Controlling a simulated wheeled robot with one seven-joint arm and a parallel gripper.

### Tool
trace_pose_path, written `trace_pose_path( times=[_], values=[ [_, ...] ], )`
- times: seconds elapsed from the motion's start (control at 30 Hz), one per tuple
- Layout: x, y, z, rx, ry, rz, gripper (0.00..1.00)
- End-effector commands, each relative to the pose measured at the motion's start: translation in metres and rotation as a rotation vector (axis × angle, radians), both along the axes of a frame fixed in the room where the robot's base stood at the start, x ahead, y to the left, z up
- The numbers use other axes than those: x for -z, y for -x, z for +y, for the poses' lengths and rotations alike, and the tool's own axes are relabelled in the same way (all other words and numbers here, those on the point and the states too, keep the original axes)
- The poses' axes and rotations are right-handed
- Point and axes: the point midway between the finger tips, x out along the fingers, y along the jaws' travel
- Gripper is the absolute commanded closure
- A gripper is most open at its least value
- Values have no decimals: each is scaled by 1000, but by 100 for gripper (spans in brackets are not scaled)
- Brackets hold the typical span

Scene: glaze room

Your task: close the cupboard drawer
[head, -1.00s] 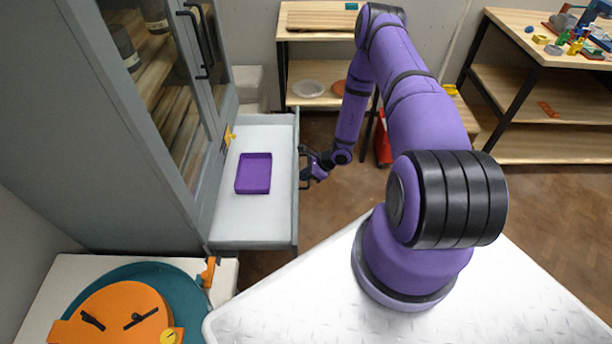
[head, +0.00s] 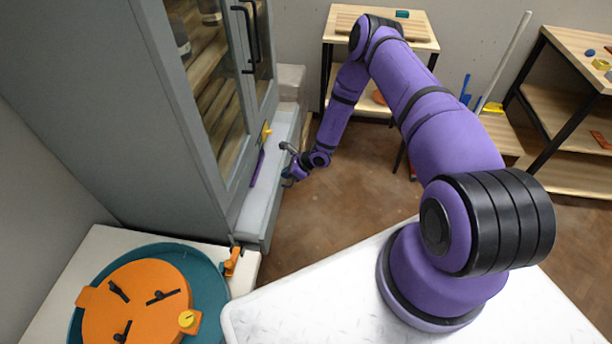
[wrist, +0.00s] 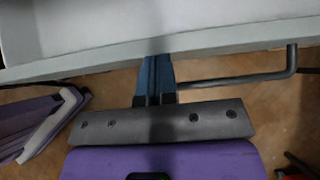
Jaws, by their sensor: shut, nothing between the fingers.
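The cupboard drawer (head: 256,222) is a grey-fronted drawer with a white interior, low in the grey cupboard (head: 150,110). It is partly open, with a narrow strip of its inside showing. A purple tray (head: 257,167) inside it is mostly hidden under the cupboard. My gripper (head: 288,172) is shut and empty, at the outer side of the drawer front. In the wrist view the blue fingers (wrist: 154,92) reach the drawer's front edge (wrist: 90,62), beside the dark bar handle (wrist: 235,79). Whether the fingertips touch the front is hard to tell.
A white table with a teal round tray (head: 215,285) and an orange lidded thing (head: 140,300) stands near the drawer's front left. Wooden shelves (head: 380,30) stand behind. A broom-like pole (head: 505,60) leans at the back right. The brown floor (head: 340,205) beside the drawer is clear.

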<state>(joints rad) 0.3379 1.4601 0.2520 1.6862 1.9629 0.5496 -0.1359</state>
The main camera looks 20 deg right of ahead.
Motion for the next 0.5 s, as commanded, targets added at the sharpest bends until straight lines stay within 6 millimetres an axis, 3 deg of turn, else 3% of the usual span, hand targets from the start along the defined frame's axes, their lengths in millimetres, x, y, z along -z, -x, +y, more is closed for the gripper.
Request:
trace_pose_path(
  times=[0.2,0.5],
  values=[
    [1,-21,31,-2,1,0,100],
    [0,-32,48,0,0,0,100]
  ],
)
